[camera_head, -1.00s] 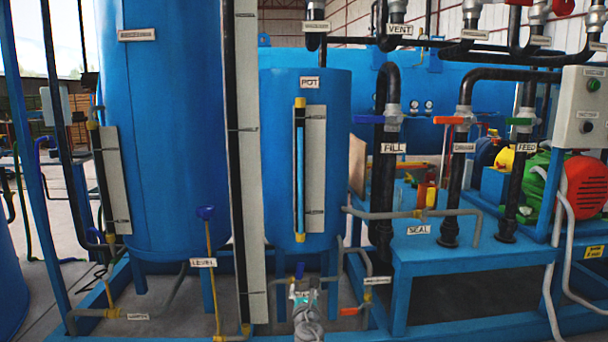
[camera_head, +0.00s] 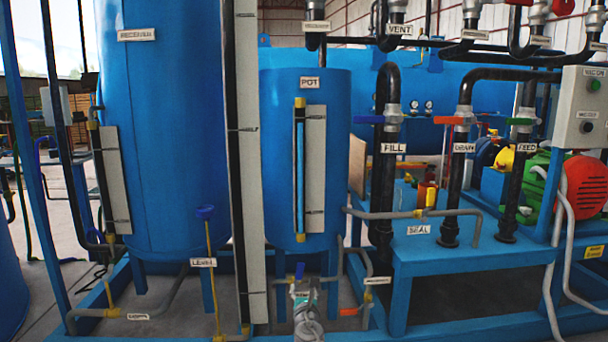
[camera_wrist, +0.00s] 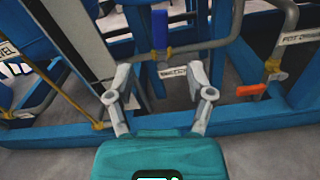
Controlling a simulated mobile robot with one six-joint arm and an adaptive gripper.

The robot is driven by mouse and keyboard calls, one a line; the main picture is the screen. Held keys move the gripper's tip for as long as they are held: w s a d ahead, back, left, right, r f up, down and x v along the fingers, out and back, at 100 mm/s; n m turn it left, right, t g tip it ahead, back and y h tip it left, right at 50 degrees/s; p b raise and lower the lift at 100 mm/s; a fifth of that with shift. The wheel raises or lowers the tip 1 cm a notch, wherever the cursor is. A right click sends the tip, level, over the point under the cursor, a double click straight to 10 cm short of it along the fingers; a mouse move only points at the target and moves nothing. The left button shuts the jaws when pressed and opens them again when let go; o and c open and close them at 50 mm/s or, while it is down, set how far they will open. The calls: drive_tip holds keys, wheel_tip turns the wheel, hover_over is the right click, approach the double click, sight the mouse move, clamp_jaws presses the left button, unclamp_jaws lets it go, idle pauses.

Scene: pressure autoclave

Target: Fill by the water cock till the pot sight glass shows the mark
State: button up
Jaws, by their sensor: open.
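The blue pot (camera_head: 275,160) stands mid-picture in the head view. Its sight glass (camera_head: 300,175) shows a blue column over most of its length, with a dark stretch at the top. A pale plate (camera_head: 316,150) stands beside the glass; I cannot make out the mark's position. The water cock's blue handle (camera_head: 300,270) is below the pot, pointing up; it also shows in the wrist view (camera_wrist: 160,30). My gripper (camera_wrist: 159,72) is open and empty, its fingers spread either side of the label under the handle. It also shows in the head view (camera_head: 304,287).
An orange-handled cock (camera_head: 349,312) sits just right of my gripper, also in the wrist view (camera_wrist: 251,90). The blue frame rail (camera_wrist: 260,119) runs close by. A yellow level rod (camera_head: 213,270) stands left. The blue FILL handle (camera_head: 369,119) and red drain handle (camera_head: 449,120) are higher right.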

sight(301, 269)
drive_tip(key=shift+s+d, duration=0.1)
drive_tip(key=shift+s, duration=0.8)
drive_tip(key=w, duration=0.4)
drive_tip(key=w+a, duration=0.1)
drive_tip(key=w, duration=0.8)
drive_tip(key=shift+w+a, duration=0.25)
drive_tip(key=shift+w, duration=0.15)
clamp_jaws()
